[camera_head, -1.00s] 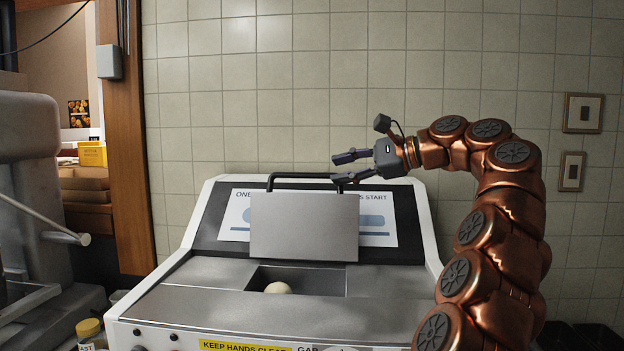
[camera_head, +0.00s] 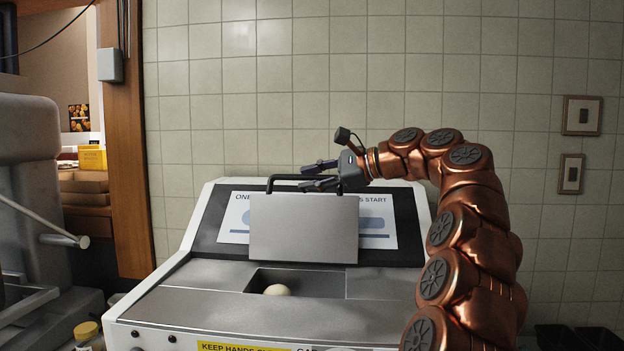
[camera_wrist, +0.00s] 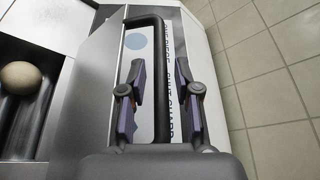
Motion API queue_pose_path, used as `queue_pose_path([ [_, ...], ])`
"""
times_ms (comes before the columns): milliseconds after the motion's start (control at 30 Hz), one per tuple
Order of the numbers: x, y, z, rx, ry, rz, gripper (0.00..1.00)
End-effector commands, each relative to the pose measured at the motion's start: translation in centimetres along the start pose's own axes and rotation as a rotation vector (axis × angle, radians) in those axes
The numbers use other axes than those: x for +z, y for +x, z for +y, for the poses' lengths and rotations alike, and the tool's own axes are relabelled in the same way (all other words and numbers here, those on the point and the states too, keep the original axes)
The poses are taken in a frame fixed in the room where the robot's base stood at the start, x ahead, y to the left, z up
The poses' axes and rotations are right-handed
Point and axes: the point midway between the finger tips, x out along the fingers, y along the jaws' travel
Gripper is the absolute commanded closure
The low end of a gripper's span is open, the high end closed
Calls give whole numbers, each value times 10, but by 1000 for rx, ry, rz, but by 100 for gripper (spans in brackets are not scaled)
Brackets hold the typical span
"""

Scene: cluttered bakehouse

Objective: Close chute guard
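The chute guard (camera_head: 303,230) is a flat grey metal plate standing raised at the back of the chute opening (camera_head: 318,283). A black bar handle (camera_head: 290,178) runs along its top edge. My gripper (camera_head: 306,175) is at the right part of this handle, coming from the right. In the wrist view my gripper (camera_wrist: 160,105) has its two fingers apart, with the handle bar (camera_wrist: 159,65) between them and gaps on both sides. A pale dough ball (camera_head: 277,289) sits in the uncovered opening, and it also shows in the wrist view (camera_wrist: 19,78).
The white-edged machine (camera_head: 190,275) has a sloped panel with a printed label behind the guard. A yellow warning strip (camera_head: 243,347) is on its front. A yellow-lidded jar (camera_head: 86,331) stands at the lower left. A tiled wall (camera_head: 300,90) is behind.

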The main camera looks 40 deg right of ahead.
Motion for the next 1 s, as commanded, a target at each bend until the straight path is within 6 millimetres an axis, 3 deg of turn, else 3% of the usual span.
queue_pose_path([
  [267, 0, 0, 0, 0, 0, 0, 100],
  [1000, 6, 3, 2, -1, -14, -8, 100],
])
